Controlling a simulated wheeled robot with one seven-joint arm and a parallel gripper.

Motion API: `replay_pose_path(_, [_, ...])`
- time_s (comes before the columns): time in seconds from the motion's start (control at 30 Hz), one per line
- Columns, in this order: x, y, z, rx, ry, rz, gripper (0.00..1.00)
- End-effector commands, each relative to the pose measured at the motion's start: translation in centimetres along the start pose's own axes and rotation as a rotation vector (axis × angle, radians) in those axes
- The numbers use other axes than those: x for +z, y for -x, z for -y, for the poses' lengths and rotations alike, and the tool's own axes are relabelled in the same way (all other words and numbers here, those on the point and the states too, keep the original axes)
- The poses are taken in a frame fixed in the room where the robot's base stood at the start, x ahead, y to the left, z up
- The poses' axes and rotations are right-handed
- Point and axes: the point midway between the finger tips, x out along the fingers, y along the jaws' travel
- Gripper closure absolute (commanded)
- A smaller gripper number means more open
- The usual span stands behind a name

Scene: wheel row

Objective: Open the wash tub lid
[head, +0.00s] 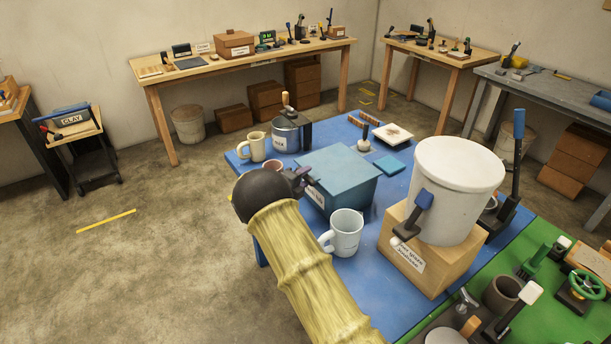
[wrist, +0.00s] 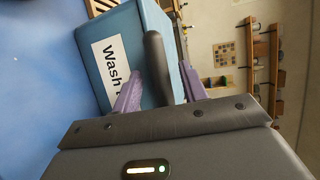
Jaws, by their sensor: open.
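The wash tub (head: 345,195) is a blue box on the blue table, with a white label on its front. Its flat blue lid (head: 342,165) lies shut on top. In the wrist view the tub (wrist: 150,28) shows its label reading "Wash", partly cut off. My gripper (head: 302,180) is at the tub's left side, near the lid's edge. In the wrist view its purple fingers (wrist: 159,70) are open, with a dark grey bar-shaped handle (wrist: 155,62) between them. I cannot tell whether either finger touches it. In the head view my arm hides part of the tub's near left side.
A pale mug (head: 347,232) stands close in front of the tub. A reddish cup (head: 272,168), a cream mug (head: 252,146) and a grey pot (head: 287,134) stand behind my gripper. A white bucket (head: 455,185) on a wooden block (head: 425,262) is to the right.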

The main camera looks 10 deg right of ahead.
Motion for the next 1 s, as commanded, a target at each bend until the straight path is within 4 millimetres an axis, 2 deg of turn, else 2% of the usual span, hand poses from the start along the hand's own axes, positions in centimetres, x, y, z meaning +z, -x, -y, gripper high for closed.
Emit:
replay_pose_path(0.13, [-0.03,-1.3,0.05,-0.001,0.0,0.0,0.57])
replay_pose_path(0.43, [0.09,-1.4,0.0,-0.001,0.0,0.002,0.57])
replay_pose_path(0.6, [0.09,-1.39,0.0,-0.001,0.0,0.002,0.91])
replay_pose_path(0.67, [0.09,-1.38,0.0,-0.001,0.0,0.002,1.0])
replay_pose_path(1.0, [0.13,-1.28,0.46,0.013,-0.006,0.002,1.0])
